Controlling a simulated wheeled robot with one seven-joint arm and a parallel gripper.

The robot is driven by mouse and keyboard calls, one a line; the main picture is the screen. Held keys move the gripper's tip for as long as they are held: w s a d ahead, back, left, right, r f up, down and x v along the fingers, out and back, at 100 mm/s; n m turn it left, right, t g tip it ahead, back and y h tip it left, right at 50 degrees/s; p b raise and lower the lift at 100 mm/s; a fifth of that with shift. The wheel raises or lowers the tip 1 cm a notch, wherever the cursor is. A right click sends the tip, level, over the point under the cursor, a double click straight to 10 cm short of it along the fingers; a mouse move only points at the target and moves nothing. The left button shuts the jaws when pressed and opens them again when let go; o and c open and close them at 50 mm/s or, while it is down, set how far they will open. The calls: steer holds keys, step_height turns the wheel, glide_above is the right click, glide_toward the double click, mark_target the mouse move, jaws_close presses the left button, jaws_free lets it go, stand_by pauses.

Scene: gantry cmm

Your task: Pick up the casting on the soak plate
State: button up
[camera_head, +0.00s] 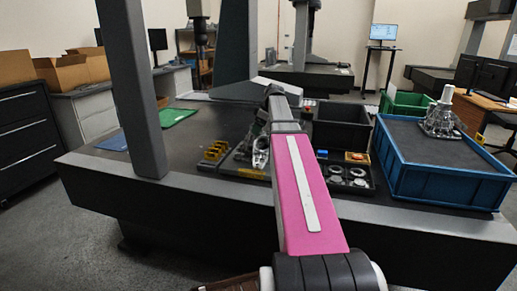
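A dark plate with a yellow label (252,173) lies on the grey machine table left of my pink arm; it may be the soak plate. A silvery metal part (261,157) shows over this plate beside my arm. It is too small to tell whether it is the casting or part of my wrist. My gripper is not clearly made out; the end of my arm reaches over the table near the plate, and my own links hide part of that area. Another grey casting with a tall pale stem (442,120) stands upright on the blue crate (440,185) at the right.
Yellow blocks (214,152) stand left of the plate. A black tray with ring parts (347,184) and a black bin (341,126) are right of my arm. A green mat (178,117) lies at left. A grey column (136,90) rises at the table's front left.

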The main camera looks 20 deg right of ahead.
steer(key=shift+r, duration=0.1)
steer(key=c, duration=1.1)
